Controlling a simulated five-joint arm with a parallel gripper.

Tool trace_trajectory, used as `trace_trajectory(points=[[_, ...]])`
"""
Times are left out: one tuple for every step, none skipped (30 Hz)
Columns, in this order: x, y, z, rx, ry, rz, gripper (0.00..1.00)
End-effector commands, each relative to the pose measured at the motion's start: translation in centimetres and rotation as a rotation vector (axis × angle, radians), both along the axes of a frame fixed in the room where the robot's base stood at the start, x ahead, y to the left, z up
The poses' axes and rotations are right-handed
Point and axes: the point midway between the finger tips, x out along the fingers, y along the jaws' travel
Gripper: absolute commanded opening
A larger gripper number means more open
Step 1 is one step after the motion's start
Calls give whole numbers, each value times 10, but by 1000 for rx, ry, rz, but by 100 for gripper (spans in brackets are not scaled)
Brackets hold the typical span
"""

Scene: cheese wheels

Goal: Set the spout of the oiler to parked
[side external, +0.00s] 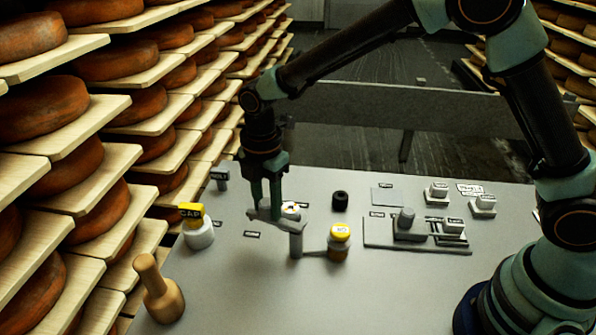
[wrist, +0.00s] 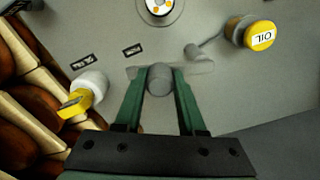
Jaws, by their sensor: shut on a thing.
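The oiler (side external: 339,243) is a bottle with a yellow lid marked OIL; it also shows in the wrist view (wrist: 259,36). Its thin grey spout (side external: 314,254) runs left, low over the table, to an upright grey post (side external: 296,244). The spout also shows in the wrist view (wrist: 212,40). My gripper (side external: 265,212) is shut on the round grey grip of a flat grey bar (side external: 262,215), left of the oiler. The bar's right end is close to the post; I cannot tell whether they touch. The fingers also show in the wrist view (wrist: 160,82).
A white pot with a yellow CAP block (side external: 198,229) stands left. A round dial (side external: 291,208) lies behind the bar. A wooden mallet-like piece (side external: 158,288) stands front left. A black ring (side external: 340,201) and a grey fixture plate (side external: 415,245) are right. Cheese shelves (side external: 70,200) edge the left.

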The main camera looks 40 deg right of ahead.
Motion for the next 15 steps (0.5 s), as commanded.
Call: trace_trajectory(points=[[-1,3,2,0,-1,37,0],[-2,4,2,0,-1,60,0],[-3,6,2,1,-2,88,0],[-4,7,2,1,-2,107,0],[-4,8,3,1,-2,126,0],[-5,9,3,1,-2,149,0],[-5,9,3,1,-2,165,0],[-6,10,3,1,-2,180,0],[-7,11,3,1,-3,199,0],[-7,11,3,1,-3,211,0],[-7,12,3,1,-3,222,0],[-8,13,3,1,-3,236,0],[-8,13,3,1,-3,245,0],[-9,13,3,1,-3,253,0],[-9,14,3,1,-3,262,0]])
